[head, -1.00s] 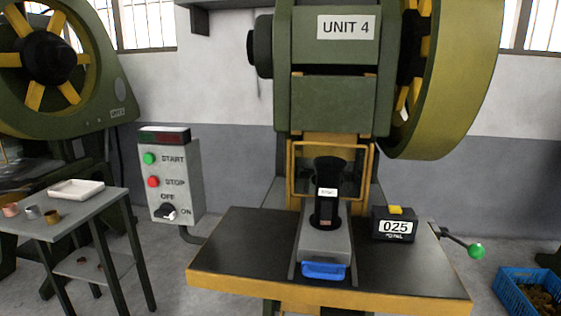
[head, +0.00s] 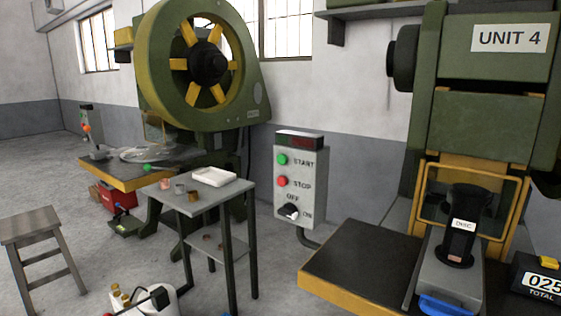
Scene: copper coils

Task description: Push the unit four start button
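The green start button (head: 282,160) is at the upper left of a grey control box (head: 309,205), beside the word START. The box is on the wall, left of the green press marked UNIT 4 (head: 508,39). Below the start button are a red stop button (head: 282,181) and a black OFF/ON knob (head: 290,210). A dark display (head: 300,141) sits at the top of the box. Neither of my grippers is in view.
A small grey table (head: 205,190) with a white tray (head: 213,177) and small metal pieces stands left of the box. The press table (head: 350,260) is at the right. A stool (head: 32,226) stands at the far left. Open floor lies between the stool and the small table.

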